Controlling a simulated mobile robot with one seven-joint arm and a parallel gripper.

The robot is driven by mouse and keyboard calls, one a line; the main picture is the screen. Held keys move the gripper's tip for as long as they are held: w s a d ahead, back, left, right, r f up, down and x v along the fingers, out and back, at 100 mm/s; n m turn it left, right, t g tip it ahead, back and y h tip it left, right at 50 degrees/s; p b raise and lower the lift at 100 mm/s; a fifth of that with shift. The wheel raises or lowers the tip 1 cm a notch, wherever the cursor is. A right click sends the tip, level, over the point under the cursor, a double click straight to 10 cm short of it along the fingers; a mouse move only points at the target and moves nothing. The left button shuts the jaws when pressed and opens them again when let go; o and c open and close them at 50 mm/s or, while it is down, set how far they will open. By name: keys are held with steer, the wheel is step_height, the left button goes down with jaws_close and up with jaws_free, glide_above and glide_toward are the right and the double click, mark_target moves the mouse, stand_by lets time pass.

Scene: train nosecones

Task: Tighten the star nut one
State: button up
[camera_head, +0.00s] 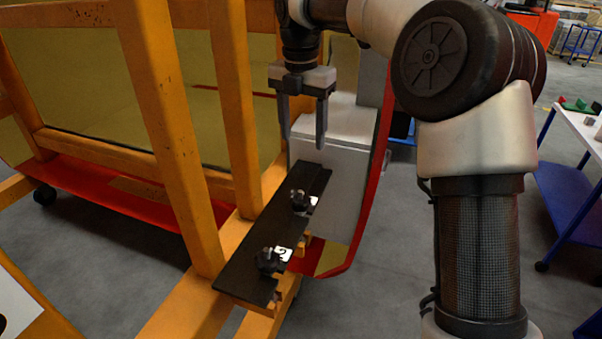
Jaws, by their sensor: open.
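Two black star nuts sit on a long dark plate (240,263) that lies on an orange beam. The nearer star nut (267,261) has a white tag (284,254) that seems to read 2. The farther star nut (299,202) has a smaller white tag (314,201), whose mark is too small to read surely; it may be star nut one. My gripper (303,142) points down above the far end of the plate. Its two fingers are apart with nothing between them. It is above the farther star nut and not touching it.
An orange frame with upright posts (168,120) stands left of the plate. A grey box (330,185) and a red-edged panel (372,185) stand behind and right of it. A blue trolley table (570,205) is at the far right. Grey floor lies between.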

steer(key=w+f+n, duration=0.1)
steer(key=f+n, duration=0.1)
steer(key=b, duration=0.2)
glide_toward(300, 198)
steer(key=shift+g, duration=0.3)
steer(key=f, duration=0.6)
steer(key=w+f, duration=0.1)
steer(key=f, duration=0.2)
steer(key=shift+d+f, duration=0.15)
steer(key=shift+d, duration=0.05)
steer(key=c, duration=1)
steer(key=shift+c, duration=0.2)
